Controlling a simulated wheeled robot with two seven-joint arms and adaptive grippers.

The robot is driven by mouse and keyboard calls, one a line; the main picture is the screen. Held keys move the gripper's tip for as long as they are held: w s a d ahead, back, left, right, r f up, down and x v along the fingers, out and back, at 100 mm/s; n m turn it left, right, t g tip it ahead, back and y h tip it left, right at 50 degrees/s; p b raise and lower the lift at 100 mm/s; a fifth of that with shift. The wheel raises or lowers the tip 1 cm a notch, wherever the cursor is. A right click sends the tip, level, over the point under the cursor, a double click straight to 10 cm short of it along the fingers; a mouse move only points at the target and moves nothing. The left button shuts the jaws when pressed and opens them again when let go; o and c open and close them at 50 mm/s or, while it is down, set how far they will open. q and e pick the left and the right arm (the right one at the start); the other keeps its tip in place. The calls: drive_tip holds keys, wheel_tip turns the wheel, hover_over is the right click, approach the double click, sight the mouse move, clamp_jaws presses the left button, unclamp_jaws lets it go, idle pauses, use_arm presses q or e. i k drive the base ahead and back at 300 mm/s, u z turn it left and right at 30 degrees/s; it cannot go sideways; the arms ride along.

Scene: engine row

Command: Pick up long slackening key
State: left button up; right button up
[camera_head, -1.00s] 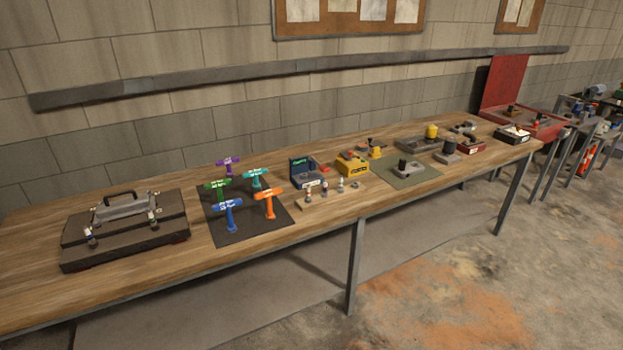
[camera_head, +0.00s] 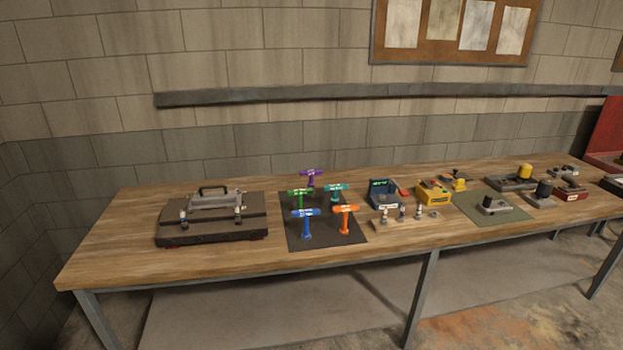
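Several T-handled keys stand upright on a black mat (camera_head: 327,241) on the wooden bench: a purple key (camera_head: 311,176), a green key (camera_head: 299,197), a teal key (camera_head: 336,191), a blue key (camera_head: 306,222) and an orange key (camera_head: 346,218). Their handles carry small pale labels that are too small to read, so I cannot tell which one is the long slackening key. Neither of my grippers shows in the view.
A dark case (camera_head: 212,228) with a grey device on top stands left of the mat. The bench top (camera_head: 118,240) is bare at the left end.

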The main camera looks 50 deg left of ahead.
sight(310, 173)
drive_tip(key=u, duration=0.3)
drive_tip(key=i, duration=1.7)
drive_tip(key=u, duration=1.4)
drive_tip(key=i, duration=0.9)
drive_tip(key=u, duration=1.1)
